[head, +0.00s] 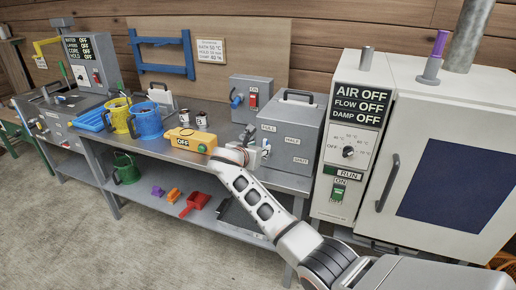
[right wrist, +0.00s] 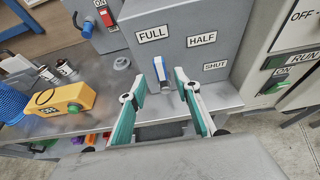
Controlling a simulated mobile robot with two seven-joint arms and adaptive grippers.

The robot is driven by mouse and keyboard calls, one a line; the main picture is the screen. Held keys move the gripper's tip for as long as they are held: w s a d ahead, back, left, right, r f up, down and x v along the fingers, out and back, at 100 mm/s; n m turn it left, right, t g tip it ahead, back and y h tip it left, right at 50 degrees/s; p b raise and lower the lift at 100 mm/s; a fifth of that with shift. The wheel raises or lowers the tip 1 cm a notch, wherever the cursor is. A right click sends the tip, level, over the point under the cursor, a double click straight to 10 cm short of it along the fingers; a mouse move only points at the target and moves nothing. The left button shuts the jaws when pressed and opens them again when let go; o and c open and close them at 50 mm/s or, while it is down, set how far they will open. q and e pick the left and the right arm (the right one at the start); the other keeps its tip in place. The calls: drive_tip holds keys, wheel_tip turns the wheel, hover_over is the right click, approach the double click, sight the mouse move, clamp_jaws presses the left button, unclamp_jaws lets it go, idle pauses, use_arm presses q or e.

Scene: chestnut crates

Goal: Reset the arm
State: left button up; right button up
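My right arm (head: 262,205) reaches from the lower right across the bench front. Its gripper (head: 252,150) is in front of the grey box (head: 290,138) labelled FULL, HALF and SHUT. In the right wrist view the two fingers of this gripper (right wrist: 169,75) are apart, with nothing held between them. The same grey box (right wrist: 185,65) stands just beyond the fingertips. My left gripper is in neither view.
A yellow control box (head: 190,140) marked OFF, two cans and yellow and blue buckets (head: 147,121) stand left of the gripper. A large white cabinet (head: 410,150) is close on the right. The lower shelf holds a green can and coloured scoops.

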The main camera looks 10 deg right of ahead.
drive_tip(key=s+f+m+y, duration=0.25)
drive_tip(key=s+f, duration=0.35)
drive_tip(key=f, duration=0.3)
drive_tip(key=s+f+m+g+y, duration=0.1)
drive_tip(key=s+f+m+y, duration=0.1)
drive_tip(key=s+f+m, duration=0.45)
drive_tip(key=s+f+m+y, duration=0.15)
drive_tip(key=s+f, duration=0.25)
drive_tip(key=f, duration=0.7)
drive_tip(key=s+d+f+m+y, duration=0.1)
drive_tip(key=s+f+m, duration=0.2)
drive_tip(key=s, duration=0.5)
drive_tip(key=s+f+m+y, duration=0.15)
drive_tip(key=s+m, duration=0.25)
drive_tip(key=s, duration=0.4)
drive_tip(key=s+d+r+m+y, duration=0.1)
drive_tip(key=s+r+m+y, duration=0.1)
drive_tip(key=s+m, duration=0.5)
drive_tip(key=s, duration=0.5)
drive_tip(key=shift+s+d+r+t, duration=0.15)
drive_tip(key=shift+s+d+t, duration=0.1)
drive_tip(key=shift+t, duration=0.05)
drive_tip(key=shift+c, duration=0.4)
